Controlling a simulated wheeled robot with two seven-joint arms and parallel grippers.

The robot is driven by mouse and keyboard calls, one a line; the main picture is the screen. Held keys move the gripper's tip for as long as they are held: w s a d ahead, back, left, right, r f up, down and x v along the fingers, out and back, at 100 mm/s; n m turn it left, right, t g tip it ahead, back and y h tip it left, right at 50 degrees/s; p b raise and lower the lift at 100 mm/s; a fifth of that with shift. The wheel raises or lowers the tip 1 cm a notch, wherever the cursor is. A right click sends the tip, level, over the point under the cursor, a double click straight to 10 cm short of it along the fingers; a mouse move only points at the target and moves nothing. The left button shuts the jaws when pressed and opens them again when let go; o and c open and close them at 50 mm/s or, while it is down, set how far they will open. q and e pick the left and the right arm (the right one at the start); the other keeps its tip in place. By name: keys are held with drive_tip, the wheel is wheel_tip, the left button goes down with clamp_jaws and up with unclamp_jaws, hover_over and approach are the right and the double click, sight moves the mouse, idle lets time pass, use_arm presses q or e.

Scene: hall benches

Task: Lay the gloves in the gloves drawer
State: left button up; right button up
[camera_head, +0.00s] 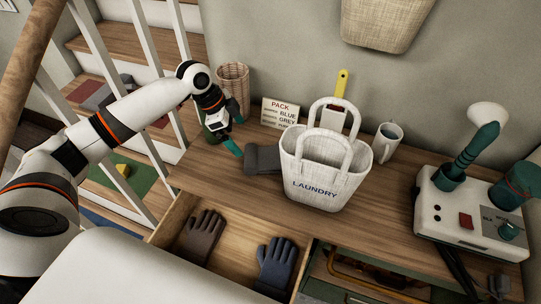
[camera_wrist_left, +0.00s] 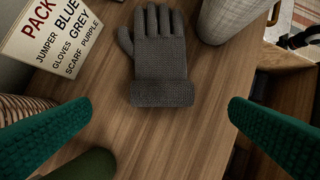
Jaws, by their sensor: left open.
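A grey knitted glove (camera_head: 263,158) lies on the wooden bench top, left of the laundry basket. In the left wrist view the grey glove (camera_wrist_left: 160,62) lies flat with its cuff toward me. A brown glove (camera_head: 203,236) and a blue-grey glove (camera_head: 276,264) lie side by side in the open drawer (camera_head: 238,238) below the bench top. My left gripper (camera_head: 232,130) is open and empty, above the bench just left of the grey glove. Its teal fingers (camera_wrist_left: 160,112) are spread wide, with bare wood between them. My right gripper is not in view.
A white LAUNDRY basket (camera_head: 324,171) stands right of the grey glove. A card (camera_head: 280,113) reads PACK, jumper blue, gloves grey, scarf purple. A wicker cup (camera_head: 233,84), a white mug (camera_head: 387,143) and a white machine (camera_head: 470,212) also stand there. Another open compartment (camera_head: 365,280) is right of the drawer.

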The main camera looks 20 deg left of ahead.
sight(253, 155)
use_arm(q)
drive_tip(key=p+x, duration=0.1)
drive_tip(key=x, duration=0.4)
drive_tip(key=shift+a+f, duration=0.15)
drive_tip(key=shift+f, duration=0.05)
drive_tip(key=shift+w+d+f+p, duration=0.1)
drive_tip(key=shift+d+f+p, duration=0.25)
drive_tip(key=shift+f+p, duration=0.1)
drive_tip(key=p+x, duration=0.1)
drive_tip(key=x, duration=0.2)
drive_tip(key=shift+d+f, duration=0.1)
drive_tip(key=shift+f, duration=0.25)
drive_tip(key=shift+d+f, duration=0.15)
drive_tip(key=shift+f, duration=0.35)
drive_tip(key=c, duration=0.9)
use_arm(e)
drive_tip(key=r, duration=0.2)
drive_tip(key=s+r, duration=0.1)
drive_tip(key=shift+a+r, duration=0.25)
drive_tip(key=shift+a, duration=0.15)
use_arm(q)
drive_tip(key=shift+r, duration=0.1)
